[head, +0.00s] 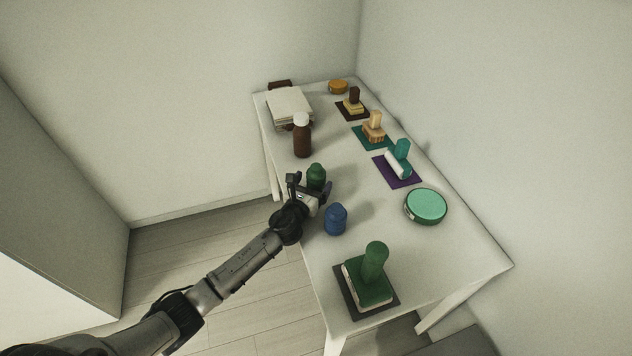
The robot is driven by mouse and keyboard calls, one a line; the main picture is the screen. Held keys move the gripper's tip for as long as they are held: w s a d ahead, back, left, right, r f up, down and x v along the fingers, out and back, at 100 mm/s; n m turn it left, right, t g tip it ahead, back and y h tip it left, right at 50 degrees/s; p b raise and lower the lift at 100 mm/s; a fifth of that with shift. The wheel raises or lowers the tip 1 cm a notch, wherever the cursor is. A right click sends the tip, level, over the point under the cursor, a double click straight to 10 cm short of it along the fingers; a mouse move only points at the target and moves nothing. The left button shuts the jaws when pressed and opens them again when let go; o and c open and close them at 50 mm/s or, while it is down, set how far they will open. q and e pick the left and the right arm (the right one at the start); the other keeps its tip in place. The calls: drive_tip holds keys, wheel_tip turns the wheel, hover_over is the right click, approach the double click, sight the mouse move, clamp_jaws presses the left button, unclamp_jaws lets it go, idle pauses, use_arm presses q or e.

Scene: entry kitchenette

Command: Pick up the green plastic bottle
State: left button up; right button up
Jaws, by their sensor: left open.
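The green plastic bottle (316,176) stands upright near the left edge of the white table, its lower part hidden behind my gripper. My left gripper (310,188) is open, with its fingers at the near side of the bottle, one to the left and one to the right of it in the picture. I cannot tell whether the fingers touch it. My right gripper does not show.
A blue bottle (336,219) stands close to the right of my gripper. A brown bottle (302,138) with a white cap stands behind. A green round tin (426,206), a dark green stamp-like object (375,262) and several mats with objects occupy the white table (458,262).

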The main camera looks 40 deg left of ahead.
use_arm(q)
drive_tip(key=shift+x, duration=1.45)
drive_tip(key=shift+c, duration=0.4)
drive_tip(key=c, duration=0.9)
